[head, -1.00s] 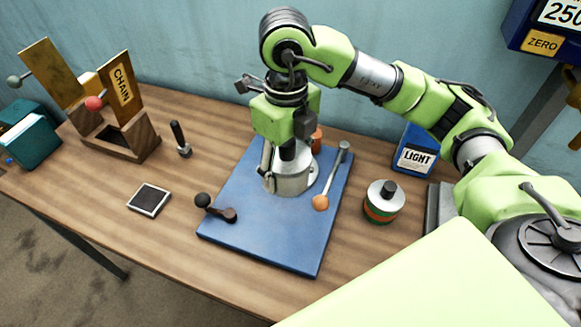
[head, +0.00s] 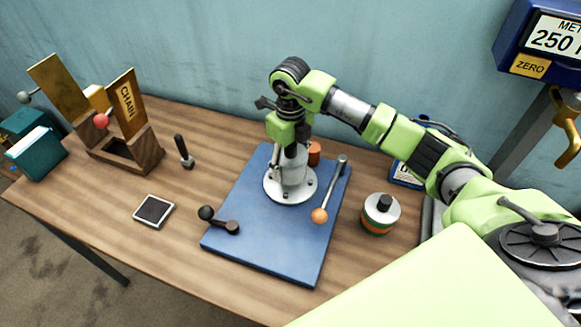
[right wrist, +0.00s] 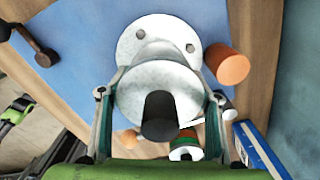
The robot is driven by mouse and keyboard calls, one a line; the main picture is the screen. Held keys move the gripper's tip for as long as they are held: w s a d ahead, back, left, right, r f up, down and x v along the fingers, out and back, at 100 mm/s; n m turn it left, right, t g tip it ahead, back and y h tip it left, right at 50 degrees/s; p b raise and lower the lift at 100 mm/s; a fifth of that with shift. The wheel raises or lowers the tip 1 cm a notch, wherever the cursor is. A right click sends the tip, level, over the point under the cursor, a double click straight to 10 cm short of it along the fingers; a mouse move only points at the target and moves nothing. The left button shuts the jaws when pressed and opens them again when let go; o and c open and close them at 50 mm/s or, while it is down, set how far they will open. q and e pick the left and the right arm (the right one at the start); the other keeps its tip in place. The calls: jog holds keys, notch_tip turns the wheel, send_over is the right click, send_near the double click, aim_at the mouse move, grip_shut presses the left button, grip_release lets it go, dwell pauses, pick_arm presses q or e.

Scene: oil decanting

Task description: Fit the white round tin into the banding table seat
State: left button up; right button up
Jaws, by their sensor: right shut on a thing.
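The white round tin (right wrist: 125,98) has a pale round top and a black knob. My right gripper (right wrist: 158,105) is shut on it, one finger at each side. The banding table seat is a pale round flange (right wrist: 165,27) with bolts, partly hidden beneath the tin in the right wrist view. In the head view the flange (head: 303,193) stands on the blue board (head: 270,238); the tin (head: 295,170) appears upright over its middle. Whether the tin touches the seat or sits in it is hidden. My left gripper is out of view.
An orange cylinder (head: 314,153) stands close behind the seat. A lever with an orange ball (head: 319,215) is at its right and a black-knobbed lever (head: 220,222) in front. A green-and-orange banded tin (head: 380,214) stands right of the board.

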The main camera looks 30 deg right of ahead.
notch_tip(320, 180, down, 2)
jog(key=shift+f+p, duration=0.1)
jog(key=shift+p, duration=0.6)
jog(key=shift+f, duration=0.3)
jog(key=shift+f, duration=0.1)
jog(key=shift+f, duration=0.15)
jog(key=o, duration=1.5)
jog(key=shift+s, duration=0.1)
